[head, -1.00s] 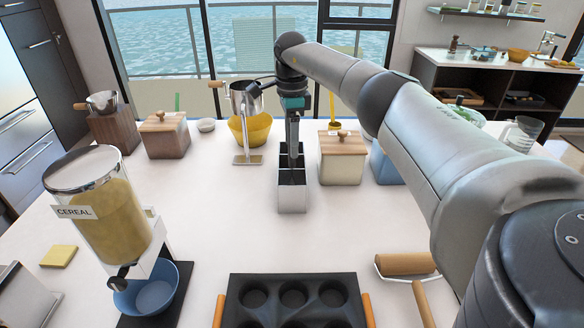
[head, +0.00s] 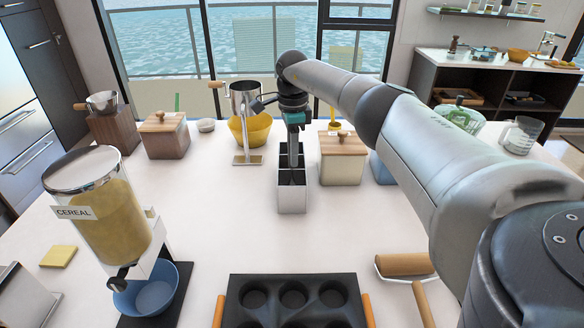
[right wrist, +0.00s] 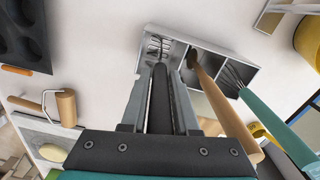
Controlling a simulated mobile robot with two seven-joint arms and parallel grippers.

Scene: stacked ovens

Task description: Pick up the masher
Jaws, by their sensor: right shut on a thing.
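The masher (right wrist: 158,98) has a long black handle and a wire head at its far end, seen in the right wrist view. Its head stands inside one compartment of a metal utensil holder (head: 292,198), whose wall also shows in the right wrist view (right wrist: 200,37). My right gripper (head: 297,158) points down into the holder. In the right wrist view its fingers (right wrist: 158,85) are shut on the black handle. In the head view the gripper hides most of the masher. My left gripper is not in view.
A wooden utensil (right wrist: 222,105) and a teal-handled one (right wrist: 270,120) stand in the holder beside my gripper. A lidded box (head: 341,165) stands just right of the holder, a yellow bowl (head: 250,130) behind it. The counter in front is clear up to the muffin tin (head: 292,290).

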